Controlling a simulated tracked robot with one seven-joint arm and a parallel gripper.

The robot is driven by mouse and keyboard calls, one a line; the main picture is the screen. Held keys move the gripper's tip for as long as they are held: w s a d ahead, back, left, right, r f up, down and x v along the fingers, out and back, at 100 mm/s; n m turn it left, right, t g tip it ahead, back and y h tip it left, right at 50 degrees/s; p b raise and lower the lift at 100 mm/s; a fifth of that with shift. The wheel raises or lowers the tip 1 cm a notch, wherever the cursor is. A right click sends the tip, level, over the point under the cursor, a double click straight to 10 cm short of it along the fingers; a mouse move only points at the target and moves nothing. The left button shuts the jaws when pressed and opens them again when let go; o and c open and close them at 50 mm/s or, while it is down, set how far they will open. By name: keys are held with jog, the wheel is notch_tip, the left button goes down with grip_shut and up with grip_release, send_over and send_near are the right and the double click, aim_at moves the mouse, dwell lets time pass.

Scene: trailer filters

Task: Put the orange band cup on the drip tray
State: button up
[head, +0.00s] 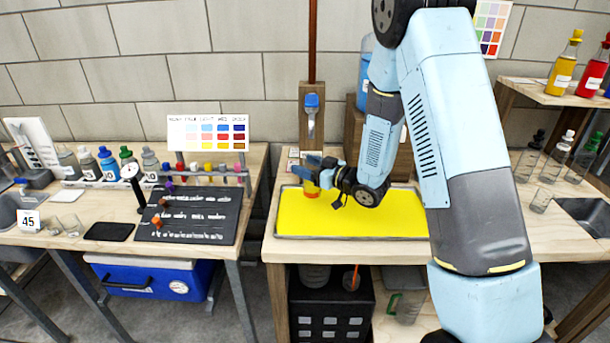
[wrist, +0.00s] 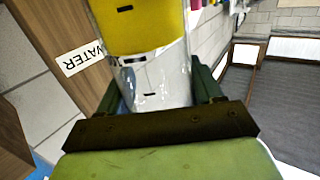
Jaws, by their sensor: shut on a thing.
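My gripper (head: 318,174) is shut on a clear cup (head: 311,188), which shows an orange patch low down in the head view. The cup is over the left back part of a yellow-surfaced tray (head: 350,222). I cannot tell whether the cup touches the tray. In the wrist view the clear cup (wrist: 155,80) is between the fingers (wrist: 158,95), with dark marks and a yellow area at its far end. The fingers hide part of the cup in the head view. The tray lies on the middle wooden bench, and I cannot tell whether it is the drip tray.
A blue tap (head: 312,103) is on a wooden post behind the tray. A wooden box marked WATER (wrist: 65,95) is close by in the wrist view. The left bench holds bottles, a black board (head: 190,215) and clear cups (head: 68,224). More clear cups (head: 541,200) are at right.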

jog(key=shift+a+f, duration=0.2)
jog(key=shift+f, duration=0.05)
jog(key=shift+w+a+f, duration=0.1)
jog(key=shift+a+f, duration=0.05)
jog(key=shift+f, duration=1.4)
jog(key=shift+f, duration=0.6)
jog(key=o, duration=1.1)
jog(key=shift+o, duration=0.2)
jog(key=shift+r, duration=0.15)
jog(key=shift+r, duration=0.55)
jog(key=v, duration=1.2)
jog(key=shift+f, duration=0.2)
